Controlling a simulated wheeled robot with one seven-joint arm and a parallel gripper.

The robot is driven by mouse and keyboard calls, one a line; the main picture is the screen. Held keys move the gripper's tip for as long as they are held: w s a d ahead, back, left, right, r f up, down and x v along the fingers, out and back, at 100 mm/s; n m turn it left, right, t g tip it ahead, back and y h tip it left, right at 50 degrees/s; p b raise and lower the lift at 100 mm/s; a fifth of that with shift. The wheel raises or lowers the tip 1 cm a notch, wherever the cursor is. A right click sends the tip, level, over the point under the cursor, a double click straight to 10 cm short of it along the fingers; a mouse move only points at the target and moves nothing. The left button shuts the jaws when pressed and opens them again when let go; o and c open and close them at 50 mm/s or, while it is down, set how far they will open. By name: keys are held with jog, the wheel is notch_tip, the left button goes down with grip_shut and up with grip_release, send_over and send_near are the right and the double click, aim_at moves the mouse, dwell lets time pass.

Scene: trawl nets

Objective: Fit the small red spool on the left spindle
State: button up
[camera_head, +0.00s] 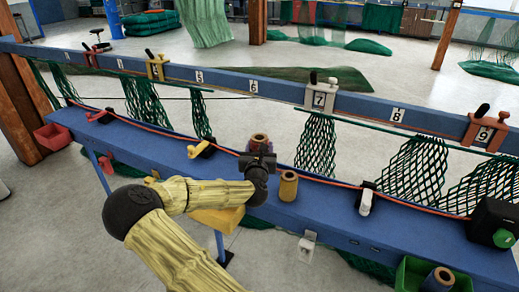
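My gripper (262,160) is dark and hangs over the middle of the blue shelf, at the end of my yellow-sleeved arm. A brownish-orange spool (258,142) shows right behind its fingers. I cannot tell whether it is held or stands on the shelf. No spool is plainly the small red one. I cannot make out a left spindle; my gripper and arm hide part of the shelf.
The blue shelf (330,204) carries a yellow clamp (203,148), a white clamp (366,200) and a black box (493,220). A green bin (412,272) at lower right holds a spool (438,280). A red bin (52,137) is at left. Green nets (317,145) hang behind.

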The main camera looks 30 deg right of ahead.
jog(key=shift+r+p, duration=0.95)
jog(key=shift+r, duration=0.45)
jog(key=shift+a+f, duration=0.1)
